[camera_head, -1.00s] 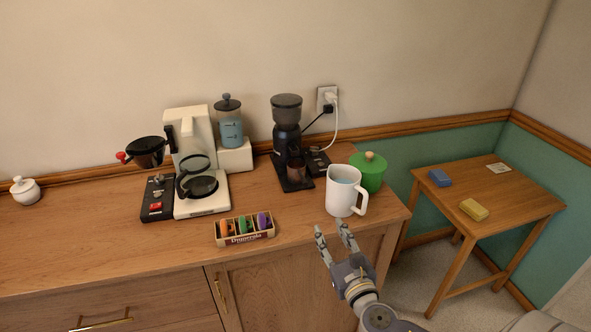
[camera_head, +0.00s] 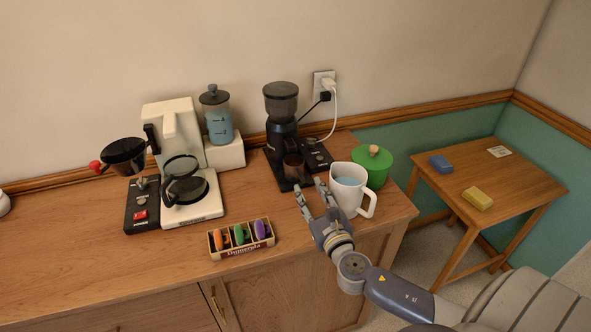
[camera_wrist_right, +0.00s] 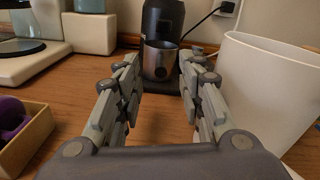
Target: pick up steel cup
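The steel cup (camera_head: 293,167) stands in the black coffee grinder (camera_head: 282,125), below its spout. In the right wrist view the cup (camera_wrist_right: 160,60) is shiny grey, upright and straight ahead, between and beyond the fingertips. My right gripper (camera_head: 310,187) is open and empty, above the counter just in front of the cup and left of the white mug. In the right wrist view the open fingers (camera_wrist_right: 160,82) point at the cup without touching it. My left gripper is not in view.
The white mug (camera_head: 344,190) with bluish liquid stands close right of the gripper, beside a green lidded pot (camera_head: 371,166). A capsule box (camera_head: 241,250) lies to the left, before the coffee maker (camera_head: 205,210). The counter front (camera_head: 120,270) is clear.

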